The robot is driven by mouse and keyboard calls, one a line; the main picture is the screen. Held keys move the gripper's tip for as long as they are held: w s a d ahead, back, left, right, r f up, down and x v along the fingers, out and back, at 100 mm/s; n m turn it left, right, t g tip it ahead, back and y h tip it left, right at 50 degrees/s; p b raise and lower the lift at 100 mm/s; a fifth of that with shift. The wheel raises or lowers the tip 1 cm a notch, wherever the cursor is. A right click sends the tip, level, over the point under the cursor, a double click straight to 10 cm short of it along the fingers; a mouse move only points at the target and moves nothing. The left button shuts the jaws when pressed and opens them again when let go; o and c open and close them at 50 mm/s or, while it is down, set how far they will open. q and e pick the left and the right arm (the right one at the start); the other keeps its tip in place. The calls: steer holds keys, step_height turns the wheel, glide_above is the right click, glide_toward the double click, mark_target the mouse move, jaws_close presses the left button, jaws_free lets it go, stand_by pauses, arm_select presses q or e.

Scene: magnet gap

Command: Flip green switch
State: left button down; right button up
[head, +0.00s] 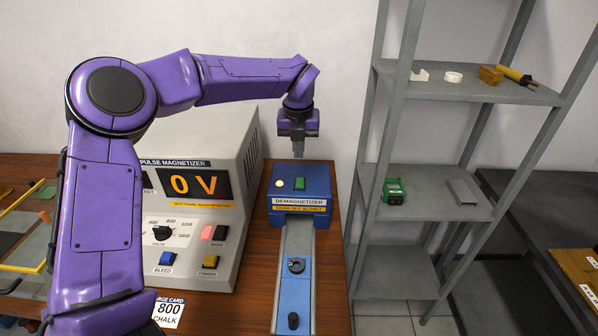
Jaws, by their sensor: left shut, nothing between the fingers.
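The green switch (299,182) sits on top of the blue demagnetizer box (316,190), beside a round cream-coloured light or button. The box stands at the right end of the wooden bench. My left gripper (298,155) points down above the box, just over and behind the green switch. Its fingers are shut with nothing between them. A small gap seems to show between fingertips and switch, but I cannot tell the exact distance. My right gripper is not in view.
The grey pulse magnetizer (235,165) with its "0 V" display stands left of the box. A track with a blue sliding plate (293,285) runs forward from the box. A grey metal shelf (425,205) stands close on the right.

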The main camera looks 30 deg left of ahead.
mark_target(298, 179)
arm_select(q)
steer(key=f, duration=0.3)
steer(key=w+f+p, duration=0.1)
steer(key=f, duration=0.2)
steer(key=f+p, duration=0.1)
steer(key=f, duration=0.2)
steer(key=shift+w+a, duration=0.25)
steer(key=shift+a, duration=0.15)
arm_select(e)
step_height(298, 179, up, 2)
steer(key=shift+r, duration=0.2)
arm_select(q)
steer(key=shift+a, duration=0.1)
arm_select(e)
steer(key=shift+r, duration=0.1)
